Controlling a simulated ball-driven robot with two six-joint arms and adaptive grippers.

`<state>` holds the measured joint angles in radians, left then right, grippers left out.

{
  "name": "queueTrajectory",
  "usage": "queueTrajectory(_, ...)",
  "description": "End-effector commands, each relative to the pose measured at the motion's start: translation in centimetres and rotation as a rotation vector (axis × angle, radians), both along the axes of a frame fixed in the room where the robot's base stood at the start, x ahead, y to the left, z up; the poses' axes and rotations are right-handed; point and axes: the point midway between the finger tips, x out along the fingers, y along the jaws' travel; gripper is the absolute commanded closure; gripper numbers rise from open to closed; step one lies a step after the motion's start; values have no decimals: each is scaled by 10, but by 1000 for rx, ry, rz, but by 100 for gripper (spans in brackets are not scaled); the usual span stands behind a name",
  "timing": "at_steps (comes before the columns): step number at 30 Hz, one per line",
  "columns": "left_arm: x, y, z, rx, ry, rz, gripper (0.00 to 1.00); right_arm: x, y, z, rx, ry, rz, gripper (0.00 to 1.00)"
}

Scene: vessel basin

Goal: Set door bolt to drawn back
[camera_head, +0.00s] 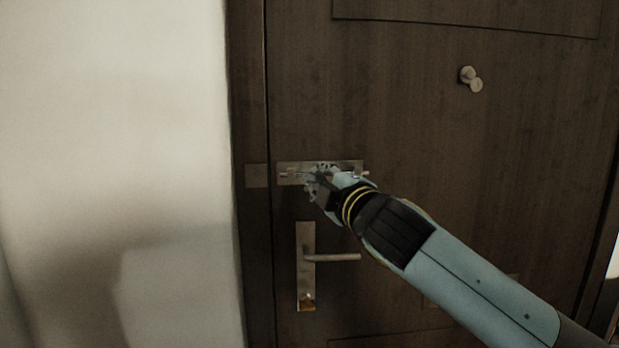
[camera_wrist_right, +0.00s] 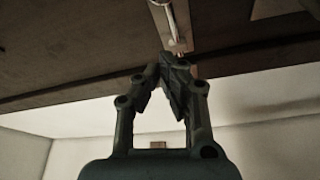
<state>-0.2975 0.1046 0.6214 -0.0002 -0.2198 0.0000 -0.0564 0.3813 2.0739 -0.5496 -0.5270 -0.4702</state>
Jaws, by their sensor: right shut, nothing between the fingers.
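The door bolt (camera_head: 287,174) is a metal rod on a flat plate, mounted sideways on the dark wooden door above the handle. My right gripper (camera_head: 312,178) is in front of the bolt plate and hides its middle. In the right wrist view the bolt (camera_wrist_right: 171,18) runs along its pale plate, with a small knob or end close to the fingertips. My right gripper (camera_wrist_right: 168,62) is shut there with nothing between its fingers. I cannot tell whether the fingertips touch the bolt. My left gripper is not in view.
A lever door handle (camera_head: 330,257) on an upright plate is below the bolt. A small square plate (camera_head: 257,176) sits on the frame left of the bolt. A round double knob (camera_head: 470,79) is higher on the door. A pale wall (camera_head: 110,110) is at the left.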

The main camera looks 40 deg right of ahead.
Motion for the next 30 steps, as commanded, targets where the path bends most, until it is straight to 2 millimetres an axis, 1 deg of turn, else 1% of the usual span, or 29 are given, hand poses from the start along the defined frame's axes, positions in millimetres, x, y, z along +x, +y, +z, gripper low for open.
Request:
queueTrajectory(1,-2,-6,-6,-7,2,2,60,-10,3,-4,0,1,2,100)
queueTrajectory(4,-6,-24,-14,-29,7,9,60,-27,7,-5,-2,0,2,100)
queueTrajectory(6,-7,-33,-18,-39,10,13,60,-37,9,-5,0,0,2,100)
queueTrajectory(8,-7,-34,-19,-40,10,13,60,-44,11,-6,0,0,2,100)
queueTrajectory(10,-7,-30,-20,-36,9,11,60,-49,12,-5,0,-1,0,100)
queueTrajectory(13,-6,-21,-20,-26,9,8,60,-53,13,-5,1,-1,0,100)
queueTrajectory(16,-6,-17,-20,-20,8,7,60,-54,13,-4,1,-1,0,100)
queueTrajectory(30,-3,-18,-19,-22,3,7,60,-54,13,-4,1,-1,0,100)
